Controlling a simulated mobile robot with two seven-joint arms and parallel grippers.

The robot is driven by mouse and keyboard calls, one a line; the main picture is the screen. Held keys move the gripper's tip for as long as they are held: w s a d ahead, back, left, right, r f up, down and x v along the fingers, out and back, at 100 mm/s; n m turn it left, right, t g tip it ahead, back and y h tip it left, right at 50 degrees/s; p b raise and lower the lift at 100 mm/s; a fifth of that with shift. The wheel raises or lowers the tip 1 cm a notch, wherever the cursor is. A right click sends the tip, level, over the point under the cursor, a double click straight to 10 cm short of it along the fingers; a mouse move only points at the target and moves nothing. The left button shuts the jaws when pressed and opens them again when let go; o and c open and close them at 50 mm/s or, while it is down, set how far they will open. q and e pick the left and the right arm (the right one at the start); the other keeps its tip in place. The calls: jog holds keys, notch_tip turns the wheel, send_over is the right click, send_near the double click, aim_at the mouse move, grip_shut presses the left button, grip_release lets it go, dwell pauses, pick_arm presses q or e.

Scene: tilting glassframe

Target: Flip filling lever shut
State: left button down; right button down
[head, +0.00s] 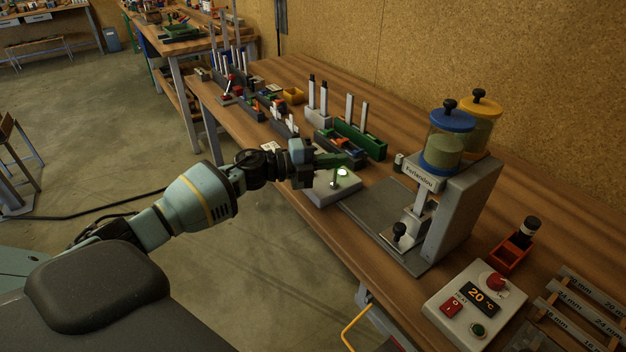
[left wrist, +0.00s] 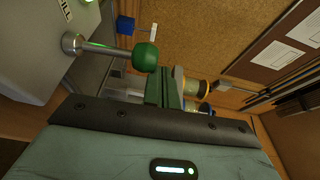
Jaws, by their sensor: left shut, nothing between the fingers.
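The filling lever (left wrist: 110,49) is a metal rod with a round green knob (left wrist: 146,56). It stands out from a light grey box (left wrist: 35,45), partly lettered "ILL" in the left wrist view. In the head view the box (head: 322,195) sits near the front table edge, with the lever (head: 334,181) roughly upright and a bright lamp (head: 343,171) beside it. My left gripper (head: 343,160) is shut and empty, just above and behind the box. In the left wrist view its fingers (left wrist: 168,74) are right beside the knob; I cannot tell whether they touch.
A filling machine (head: 468,205) with blue- and yellow-lidded jars stands right of the box. A control box (head: 474,307) showing 20 °C is at the front right. Green trays (head: 360,138) with upright rods lie behind my gripper.

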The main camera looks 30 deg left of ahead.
pick_arm(q)
jog(key=shift+w+d, duration=0.25)
jog(key=shift+w, duration=0.25)
pick_arm(e)
jog(key=shift+w, duration=0.3)
pick_arm(q)
jog(key=shift+w+d, duration=0.15)
jog(key=shift+w, duration=0.25)
pick_arm(e)
jog(key=shift+s, duration=0.4)
jog(key=shift+w, duration=0.15)
